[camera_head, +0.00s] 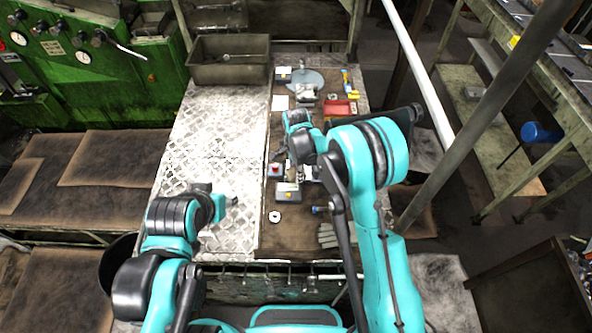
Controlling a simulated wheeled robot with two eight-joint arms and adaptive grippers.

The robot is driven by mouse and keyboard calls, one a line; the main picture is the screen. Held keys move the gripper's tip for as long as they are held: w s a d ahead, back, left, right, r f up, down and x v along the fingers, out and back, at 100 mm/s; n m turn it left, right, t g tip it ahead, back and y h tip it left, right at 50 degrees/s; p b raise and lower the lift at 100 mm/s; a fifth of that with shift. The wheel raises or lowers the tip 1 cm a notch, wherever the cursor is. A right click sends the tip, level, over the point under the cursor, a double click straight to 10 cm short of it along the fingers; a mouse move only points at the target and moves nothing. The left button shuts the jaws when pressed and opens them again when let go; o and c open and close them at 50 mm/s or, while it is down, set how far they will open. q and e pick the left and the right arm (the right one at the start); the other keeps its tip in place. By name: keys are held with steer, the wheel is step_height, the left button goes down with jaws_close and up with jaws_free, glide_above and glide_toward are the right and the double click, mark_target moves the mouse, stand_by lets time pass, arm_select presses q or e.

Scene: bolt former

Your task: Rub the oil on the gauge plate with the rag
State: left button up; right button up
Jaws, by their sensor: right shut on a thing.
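My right gripper (284,154) is over the brown mat on the bench, at its left side, and points down among small boxes. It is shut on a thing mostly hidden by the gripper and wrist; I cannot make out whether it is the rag. A round blue-grey plate (312,81) lies at the far end of the mat, perhaps the gauge plate; I cannot see oil on it. My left gripper (226,207) is low over the bare metal bench top at the left, apart from any object; its fingers are too small to read.
A grey bin (229,62) stands at the bench's back left. A red tray (340,108) and small boxes (288,192) crowd the mat. A white ring (274,216) and grey gloves or cloth (327,236) lie near the front. The metal bench top (205,140) is clear.

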steer(key=shift+f+b, duration=0.3)
steer(key=shift+f, duration=0.05)
